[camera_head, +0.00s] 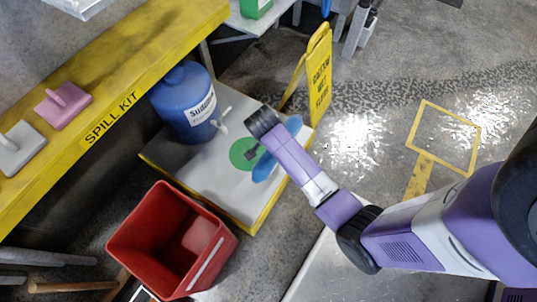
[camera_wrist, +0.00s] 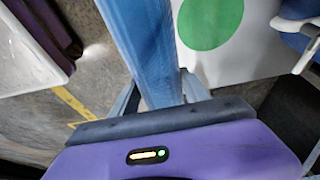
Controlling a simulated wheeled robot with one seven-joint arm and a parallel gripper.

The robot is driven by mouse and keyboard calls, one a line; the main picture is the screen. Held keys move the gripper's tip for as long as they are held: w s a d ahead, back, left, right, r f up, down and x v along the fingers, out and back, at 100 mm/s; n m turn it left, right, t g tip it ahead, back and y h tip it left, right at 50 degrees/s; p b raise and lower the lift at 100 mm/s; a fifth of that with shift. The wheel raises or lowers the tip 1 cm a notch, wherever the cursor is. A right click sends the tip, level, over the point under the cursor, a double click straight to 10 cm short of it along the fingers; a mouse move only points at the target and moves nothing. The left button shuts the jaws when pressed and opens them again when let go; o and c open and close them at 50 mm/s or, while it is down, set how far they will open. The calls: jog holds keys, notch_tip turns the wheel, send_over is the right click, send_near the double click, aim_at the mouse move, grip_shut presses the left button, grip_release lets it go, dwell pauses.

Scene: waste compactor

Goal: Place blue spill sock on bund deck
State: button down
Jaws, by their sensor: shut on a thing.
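The blue spill sock (camera_head: 264,168) is a long blue roll held by my gripper (camera_head: 256,152) above the bund deck. In the wrist view the sock (camera_wrist: 143,45) runs between the fingers of my gripper (camera_wrist: 157,92), which is shut on it. The bund deck (camera_head: 195,170) is a low grey platform with yellow edges and a green disc (camera_head: 243,153) on top. The deck also shows in the wrist view (camera_wrist: 255,45), to the right of the sock. My arm hides part of the sock in the head view. I cannot tell whether the sock touches the deck.
A blue drum (camera_head: 183,105) with a tap stands at the deck's back left. A yellow wet-floor sign (camera_head: 318,75) stands at its far right corner. A red bin (camera_head: 150,230) is in front. A yellow spill kit shelf (camera_head: 150,60) overhangs at left.

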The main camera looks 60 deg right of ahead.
aim_at(277, 167)
notch_tip(277, 167, down, 16)
jog(key=b, duration=0.7)
jog(key=shift+r, duration=0.1)
jog(key=c, duration=0.5)
grip_release()
